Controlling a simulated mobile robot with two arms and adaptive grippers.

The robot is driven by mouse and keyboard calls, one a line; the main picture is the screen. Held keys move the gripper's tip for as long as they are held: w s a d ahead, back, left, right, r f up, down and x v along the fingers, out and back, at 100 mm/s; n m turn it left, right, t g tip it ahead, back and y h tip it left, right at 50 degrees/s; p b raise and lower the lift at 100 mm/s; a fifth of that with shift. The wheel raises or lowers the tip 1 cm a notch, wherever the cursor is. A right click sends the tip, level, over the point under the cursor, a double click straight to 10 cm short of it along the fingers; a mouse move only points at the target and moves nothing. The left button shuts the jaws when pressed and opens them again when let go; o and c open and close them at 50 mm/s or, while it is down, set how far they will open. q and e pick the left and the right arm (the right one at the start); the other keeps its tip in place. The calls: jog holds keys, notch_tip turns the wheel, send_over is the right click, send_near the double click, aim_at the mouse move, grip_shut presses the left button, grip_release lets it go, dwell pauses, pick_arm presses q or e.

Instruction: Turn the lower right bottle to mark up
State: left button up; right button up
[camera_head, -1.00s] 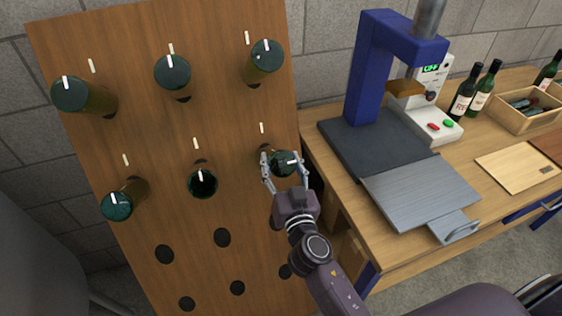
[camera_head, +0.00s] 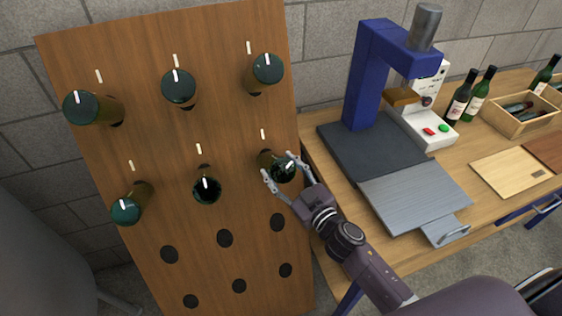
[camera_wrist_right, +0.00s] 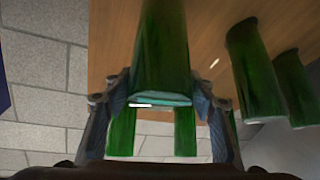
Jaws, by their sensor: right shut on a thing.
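The lower right bottle (camera_head: 283,169) is dark green and sticks out of the wooden rack board (camera_head: 228,130), its base toward me. My right gripper (camera_head: 281,169) is shut on it, with one finger on each side of the base. The bottle's white mark shows on its base in the head view. In the right wrist view the bottle (camera_wrist_right: 165,55) stands between both fingers and a white mark lies across its base edge. A white line on the board (camera_head: 263,134) sits above the bottle. My left gripper is not in view.
Other bottles stick out nearby, such as the lower middle bottle (camera_head: 207,189) and the upper right bottle (camera_head: 266,70). Empty holes lie below. A workbench (camera_head: 330,195) with a blue press (camera_head: 366,75) stands close on the right.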

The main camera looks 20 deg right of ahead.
jog(key=n+g+y+p, duration=0.1)
jog(key=n+p, duration=0.2)
jog(key=n+g+y+p, duration=0.2)
jog(key=n+p, duration=0.1)
jog(key=n+g+y+p, duration=0.1)
jog(key=n+g+p, duration=0.1)
jog(key=n+p, duration=0.1)
jog(key=shift+d+r+n, duration=0.15)
jog(key=shift+r+n, duration=0.1)
jog(key=shift+n, duration=0.35)
jog(key=shift+f+n+g+y+p, duration=0.1)
jog(key=shift+n+g+y+p, duration=0.3)
jog(key=shift+n+g+p, duration=0.5)
jog(key=shift+f+n+g+p, duration=0.2)
jog(key=shift+n+g+p, duration=0.1)
jog(key=shift+n+p, duration=0.55)
jog(key=o, duration=1.2)
jog(key=shift+c, duration=0.2)
jog(key=shift+s, duration=0.15)
jog(key=v, duration=1.1)
jog(key=shift+s+r, duration=0.2)
jog(key=shift+r, duration=0.05)
